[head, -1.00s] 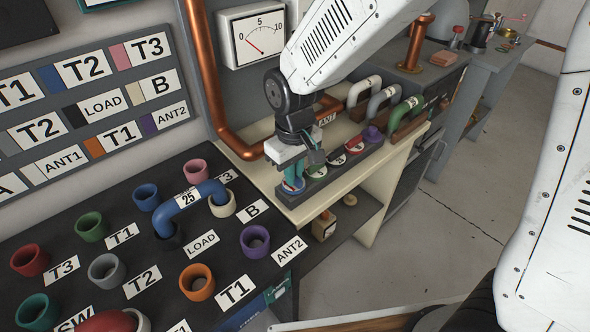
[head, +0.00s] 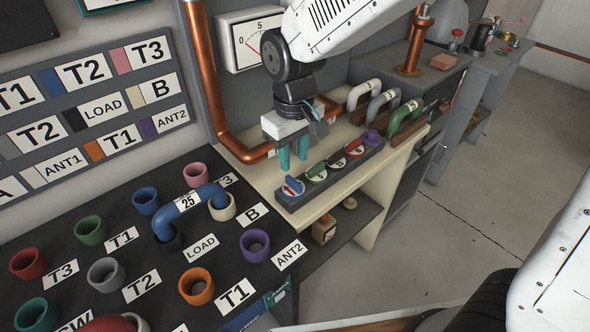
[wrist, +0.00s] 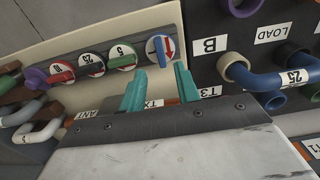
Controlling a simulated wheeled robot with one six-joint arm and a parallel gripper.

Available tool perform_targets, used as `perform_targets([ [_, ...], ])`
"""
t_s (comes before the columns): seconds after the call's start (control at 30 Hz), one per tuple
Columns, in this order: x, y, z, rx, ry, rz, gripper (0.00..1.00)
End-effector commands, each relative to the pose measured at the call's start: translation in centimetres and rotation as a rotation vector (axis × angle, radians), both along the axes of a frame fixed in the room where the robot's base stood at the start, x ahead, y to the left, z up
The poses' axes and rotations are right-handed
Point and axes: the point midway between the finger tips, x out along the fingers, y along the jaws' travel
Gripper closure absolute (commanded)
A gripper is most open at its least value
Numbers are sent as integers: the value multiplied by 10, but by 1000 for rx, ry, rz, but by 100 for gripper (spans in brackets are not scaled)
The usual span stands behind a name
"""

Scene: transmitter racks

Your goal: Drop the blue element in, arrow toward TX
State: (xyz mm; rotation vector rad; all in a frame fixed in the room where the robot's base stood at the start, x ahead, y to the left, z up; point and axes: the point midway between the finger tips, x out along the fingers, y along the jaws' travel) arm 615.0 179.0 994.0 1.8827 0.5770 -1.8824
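The blue element (head: 292,187) sits at the near left end of a dark element strip (head: 338,178) on the cream bench. In the wrist view the blue element (wrist: 160,49) shows a blue bar and a red arrow on a pale round face. My gripper (head: 293,165) is just above and behind it in the head view, its two teal fingers apart with nothing between them. The fingers also show open in the wrist view (wrist: 160,88). The TX label (wrist: 153,103) and ANT label (wrist: 86,114) lie along the copper line; the part between them is mostly hidden by my gripper.
Green, black, red and purple elements fill the rest of the strip. White, grey and green U-shaped links (head: 407,114) stand behind it. A patch panel (head: 120,262) with coloured sockets and a blue 25 link (head: 188,203) lies at left. A copper pipe (head: 205,80) rises behind.

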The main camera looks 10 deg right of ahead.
Motion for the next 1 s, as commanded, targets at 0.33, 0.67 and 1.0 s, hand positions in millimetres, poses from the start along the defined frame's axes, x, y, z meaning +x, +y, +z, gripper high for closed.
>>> perform_targets([
  [0.33, 0, 0, 56, 1, -2, 0, 68],
  [0.67, -2, -6, 64, 2, -2, -12, 68],
  [1.0, -81, -130, 112, 23, -59, -290, 68],
])
